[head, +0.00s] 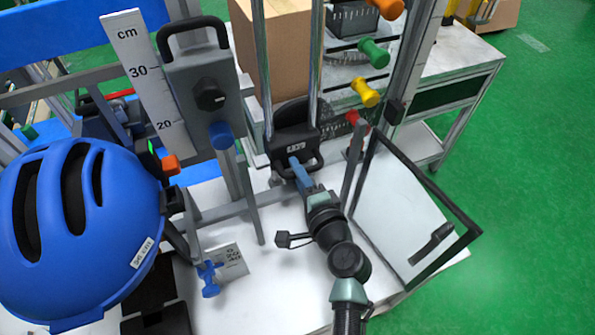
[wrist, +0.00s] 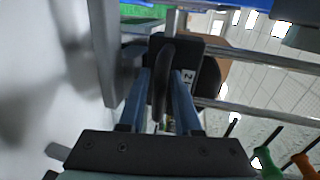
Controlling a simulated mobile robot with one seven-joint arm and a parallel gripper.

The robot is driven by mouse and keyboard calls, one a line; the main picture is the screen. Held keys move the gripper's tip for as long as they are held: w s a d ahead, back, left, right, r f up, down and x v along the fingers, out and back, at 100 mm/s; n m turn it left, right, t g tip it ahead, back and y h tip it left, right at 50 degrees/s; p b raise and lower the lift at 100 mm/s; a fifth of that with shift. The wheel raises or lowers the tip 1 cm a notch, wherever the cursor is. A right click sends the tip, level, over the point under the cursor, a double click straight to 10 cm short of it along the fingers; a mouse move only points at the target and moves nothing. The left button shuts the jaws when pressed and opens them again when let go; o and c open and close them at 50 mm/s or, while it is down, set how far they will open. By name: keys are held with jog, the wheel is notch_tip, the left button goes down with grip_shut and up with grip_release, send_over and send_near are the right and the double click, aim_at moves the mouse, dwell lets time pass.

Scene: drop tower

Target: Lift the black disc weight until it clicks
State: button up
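The black disc weight (head: 291,136) is at the foot of two upright chrome rails, with a pale label on its front and a black handle. It also shows in the wrist view (wrist: 185,48), tilted on its side there, with its handle (wrist: 163,75) pointing toward the camera. My gripper (head: 298,166) is at the front of the weight, at the handle. In the wrist view its two blue fingers (wrist: 163,88) stand on either side of the handle. A narrow gap seems to show beside it, so the fingers look open around it. The far fingertips are partly hidden.
A post at the right carries green, yellow and red knobs (head: 364,92). A black-framed clear panel (head: 414,215) stands open right of my arm. A ruler (head: 150,80) and blue helmet (head: 80,225) are at the left. A cardboard box (head: 272,50) is behind the rails.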

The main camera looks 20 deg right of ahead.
grip_shut()
dwell(1.3)
